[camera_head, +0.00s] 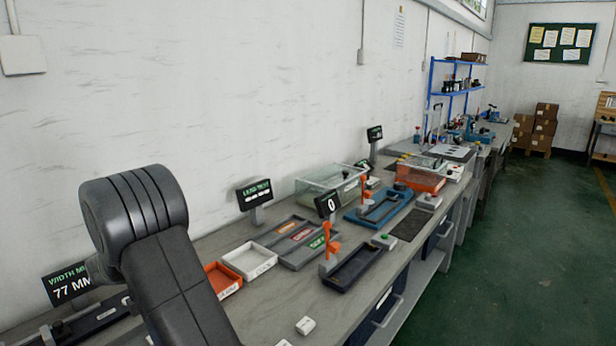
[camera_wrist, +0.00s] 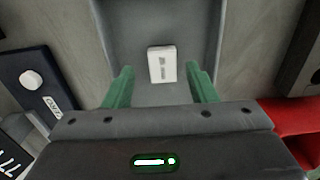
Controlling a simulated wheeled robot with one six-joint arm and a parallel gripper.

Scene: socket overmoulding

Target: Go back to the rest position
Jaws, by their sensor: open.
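In the wrist view my gripper (camera_wrist: 160,88) is open, with its two green fingers apart. A small white block with dark print (camera_wrist: 162,64) lies in a grey tray or channel (camera_wrist: 118,30) beyond the fingertips. It appears between the fingers in the picture, and nothing shows as held. In the head view my dark arm (camera_head: 165,260) rises at the lower left, over the workbench (camera_head: 260,322). The gripper itself is hidden in the head view.
The bench carries an orange bin (camera_head: 222,280), a white bin (camera_head: 250,260), a dark fixture (camera_head: 352,268) with an orange clamp, a blue fixture (camera_head: 380,208) and a clear-covered box (camera_head: 330,184). A width display (camera_head: 72,286) stands at left. Green floor (camera_head: 530,220) is open at right.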

